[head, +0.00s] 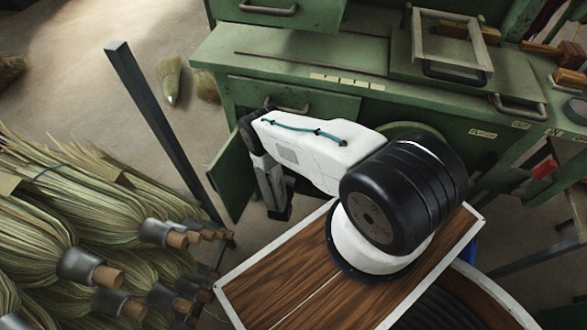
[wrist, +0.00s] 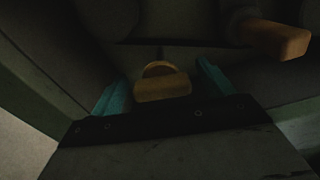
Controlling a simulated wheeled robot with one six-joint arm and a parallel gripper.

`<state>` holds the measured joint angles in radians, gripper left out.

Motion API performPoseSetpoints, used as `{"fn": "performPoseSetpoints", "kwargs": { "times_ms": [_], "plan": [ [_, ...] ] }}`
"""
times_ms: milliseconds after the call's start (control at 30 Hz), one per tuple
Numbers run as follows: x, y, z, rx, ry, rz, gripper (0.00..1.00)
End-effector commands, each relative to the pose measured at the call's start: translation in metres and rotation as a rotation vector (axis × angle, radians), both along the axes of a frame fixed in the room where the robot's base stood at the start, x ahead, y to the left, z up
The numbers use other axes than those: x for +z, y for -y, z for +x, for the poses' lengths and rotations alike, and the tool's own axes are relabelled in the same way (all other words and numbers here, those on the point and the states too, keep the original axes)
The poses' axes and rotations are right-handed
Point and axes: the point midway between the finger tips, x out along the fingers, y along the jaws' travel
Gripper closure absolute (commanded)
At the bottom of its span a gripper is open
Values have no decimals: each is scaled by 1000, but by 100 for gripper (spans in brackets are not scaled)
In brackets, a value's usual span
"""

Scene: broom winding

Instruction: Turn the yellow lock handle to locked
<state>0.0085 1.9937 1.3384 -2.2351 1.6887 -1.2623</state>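The yellow lock handle (wrist: 161,85) shows in the wrist view as a rounded yellow knob with a blocky bar in front, in a dark space. My gripper (wrist: 162,74) has its two teal fingers spread, one on each side of the handle. A gap shows on both sides, so the fingers do not appear to touch it. The dim light hides which way the handle is turned. In the head view my arm reaches to the front of the green workbench (head: 300,55); the handle and fingertips are hidden there.
A tan wooden-looking grip (wrist: 278,39) sticks out at the upper right of the wrist view. In the head view, bundles of broom straw (head: 75,205) fill the left, beside a dark upright post (head: 160,125). A green door (head: 232,178) hangs open beside my forearm.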

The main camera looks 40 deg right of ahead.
Motion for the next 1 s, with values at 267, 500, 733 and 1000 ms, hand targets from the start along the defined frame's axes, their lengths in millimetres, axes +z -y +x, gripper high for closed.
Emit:
{"fn": "performPoseSetpoints", "kwargs": {
  "times_ms": [267,500,733,1000],
  "plan": [
    [0,-4,-4,-1,-1,1,20],
    [0,-36,-27,4,-2,0,20],
    [0,-58,-44,2,-1,0,20],
    [0,-62,-48,0,1,1,20]
  ]
}}
